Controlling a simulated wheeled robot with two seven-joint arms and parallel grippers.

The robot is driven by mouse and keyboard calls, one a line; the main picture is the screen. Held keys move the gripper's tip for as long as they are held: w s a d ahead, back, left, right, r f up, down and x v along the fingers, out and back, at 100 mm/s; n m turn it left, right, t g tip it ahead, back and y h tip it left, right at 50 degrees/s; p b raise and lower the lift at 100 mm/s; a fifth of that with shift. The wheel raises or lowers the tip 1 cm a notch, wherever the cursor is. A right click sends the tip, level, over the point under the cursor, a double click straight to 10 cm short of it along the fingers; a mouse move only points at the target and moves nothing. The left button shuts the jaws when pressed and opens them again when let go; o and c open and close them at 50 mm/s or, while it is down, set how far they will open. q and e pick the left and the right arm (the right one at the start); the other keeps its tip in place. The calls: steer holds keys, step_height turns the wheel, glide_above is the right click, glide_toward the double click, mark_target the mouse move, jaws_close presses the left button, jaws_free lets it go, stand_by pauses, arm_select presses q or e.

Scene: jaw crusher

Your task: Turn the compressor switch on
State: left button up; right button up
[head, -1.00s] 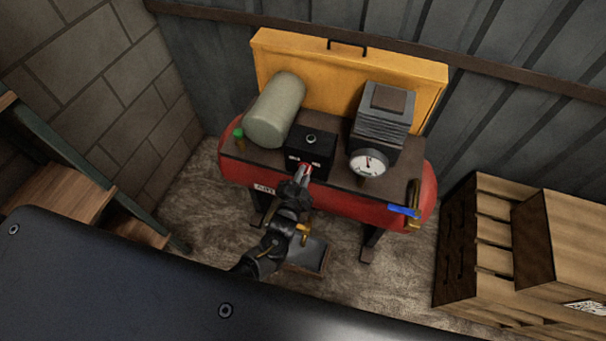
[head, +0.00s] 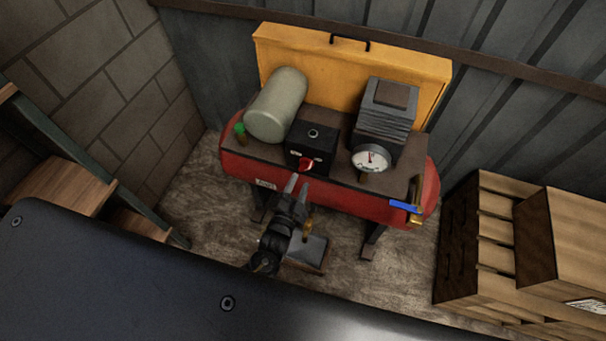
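The red compressor (head: 345,201) stands on the ground by the metal wall. A black box (head: 317,138) sits on its top plate, with the red compressor switch (head: 307,164) on its front face. My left gripper (head: 297,184) is just in front of and below the switch, apart from it. Its two fingers point up toward the switch with a small gap between them, and nothing shows between them. My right gripper is not in view.
A gauge (head: 370,159), a grey-green cylinder (head: 276,105) and a blue-handled valve (head: 405,207) are on the compressor. A yellow panel (head: 350,68) stands behind. Wooden crates (head: 480,235) are at the right, wooden shelves (head: 62,188) at the left.

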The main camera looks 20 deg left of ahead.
arm_select(q)
steer(key=s, duration=0.4)
steer(key=shift+s+a, duration=0.15)
steer(key=shift+s, duration=0.25)
steer(key=s+a+f+n+g, duration=0.2)
steer(key=s+f+g, duration=0.25)
steer(key=f, duration=0.65)
steer(key=s+a+f+n+g, duration=0.1)
steer(key=s+f+n+g, duration=0.3)
steer(key=f, duration=0.6)
steer(key=s+a+f+g, duration=0.2)
steer(key=s+f, duration=0.3)
steer(key=s, duration=0.4)
steer(key=s+a+f+n+g, duration=0.1)
steer(key=s+a+f+g, duration=0.2)
steer(key=s, duration=0.6)
steer(key=s+a+f+g+y, duration=0.1)
steer(key=s+a+f+g, duration=0.2)
steer(key=s, duration=0.7)
step_height(320, 180, down, 4)
steer(key=a, duration=0.2)
steer(key=shift+a+n, duration=0.3)
steer(key=shift+s+g, duration=0.1)
steer(key=shift+g, duration=0.15)
